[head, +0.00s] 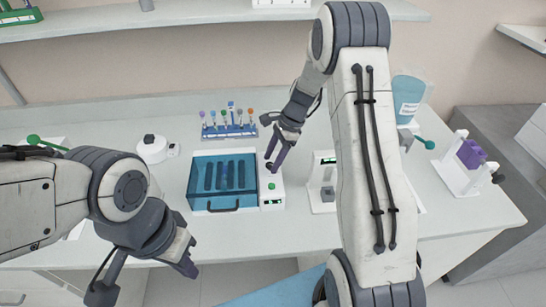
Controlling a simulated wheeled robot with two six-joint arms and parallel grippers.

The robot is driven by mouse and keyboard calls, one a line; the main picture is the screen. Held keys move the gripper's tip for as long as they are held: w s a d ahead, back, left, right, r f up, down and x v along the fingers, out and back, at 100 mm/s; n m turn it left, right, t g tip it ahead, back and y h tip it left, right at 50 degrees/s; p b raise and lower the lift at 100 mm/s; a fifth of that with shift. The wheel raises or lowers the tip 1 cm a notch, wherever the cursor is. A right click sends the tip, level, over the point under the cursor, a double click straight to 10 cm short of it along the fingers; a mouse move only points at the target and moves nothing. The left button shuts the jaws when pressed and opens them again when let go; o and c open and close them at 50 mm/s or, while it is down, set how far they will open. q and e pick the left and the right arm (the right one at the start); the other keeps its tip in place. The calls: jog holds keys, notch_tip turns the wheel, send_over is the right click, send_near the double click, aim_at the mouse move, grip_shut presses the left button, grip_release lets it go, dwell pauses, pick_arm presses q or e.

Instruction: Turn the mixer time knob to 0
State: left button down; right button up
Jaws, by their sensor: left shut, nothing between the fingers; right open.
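A machine with a clear blue lid (223,180), which looks like the mixer, stands on the bench. Dark slots show under its lid. Its white control panel (272,194) is on the right side, with a small dark knob (271,186) and a green display below. My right gripper (273,165) is open, its purple fingers pointing down over the rear of this panel, close to the knob. I cannot tell whether they touch anything. My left gripper (187,268) is shut and empty, low in front of the bench. The knob's setting is too small to read.
A rack of colourful tubes (229,127) stands behind the machine, a round white device (152,149) to its left. A white device (323,181) stands close on the right, partly behind my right arm. A blue-liquid bottle (408,97) and purple-block stand (470,154) are further right.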

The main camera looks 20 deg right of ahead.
grip_shut()
